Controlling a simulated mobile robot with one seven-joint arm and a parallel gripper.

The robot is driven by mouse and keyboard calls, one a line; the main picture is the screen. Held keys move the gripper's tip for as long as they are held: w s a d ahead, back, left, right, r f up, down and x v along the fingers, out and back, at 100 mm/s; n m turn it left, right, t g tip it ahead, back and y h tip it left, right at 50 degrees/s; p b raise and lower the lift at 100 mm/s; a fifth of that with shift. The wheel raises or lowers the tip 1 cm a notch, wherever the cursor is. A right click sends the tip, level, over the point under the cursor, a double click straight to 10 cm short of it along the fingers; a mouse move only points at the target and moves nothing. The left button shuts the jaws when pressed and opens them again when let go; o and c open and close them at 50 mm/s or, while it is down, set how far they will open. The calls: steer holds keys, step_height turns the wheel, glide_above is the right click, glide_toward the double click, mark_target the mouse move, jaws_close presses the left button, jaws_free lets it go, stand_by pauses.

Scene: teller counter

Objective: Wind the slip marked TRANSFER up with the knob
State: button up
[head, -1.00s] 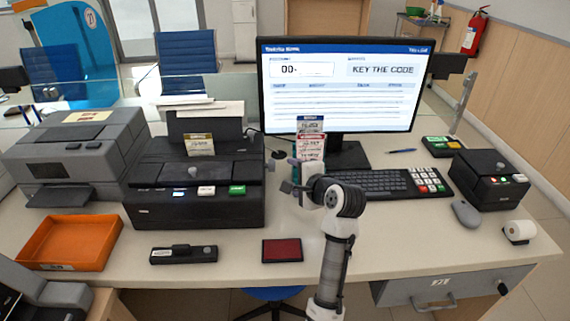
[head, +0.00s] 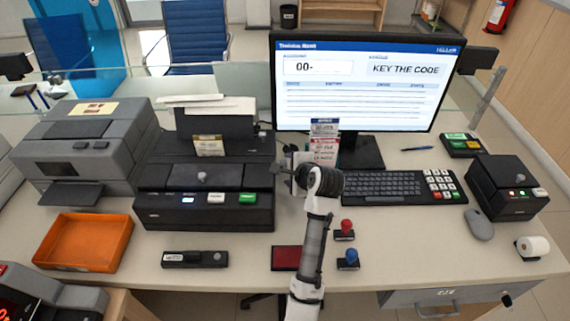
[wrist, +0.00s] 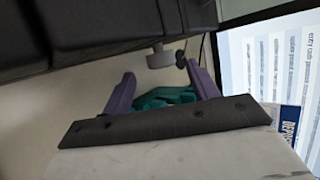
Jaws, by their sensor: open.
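A slip with a yellow heading (head: 208,146) stands upright in the top of the black printer (head: 205,208); its print is too small to read. My gripper (head: 278,170) is beside the printer's right side. In the wrist view, my gripper (wrist: 162,82) is open, its purple fingers apart and empty, with the knob just beyond the tips. In the head view, my gripper and arm cover the knob's area.
The monitor (head: 365,85) and keyboard (head: 385,187) are further right. A red stamp (head: 344,230), a blue stamp (head: 348,258) and a red pad (head: 286,258) lie near my arm.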

mark_target(285, 165)
steer(key=shift+p+x, duration=0.4)
steer(key=shift+x, duration=1.95)
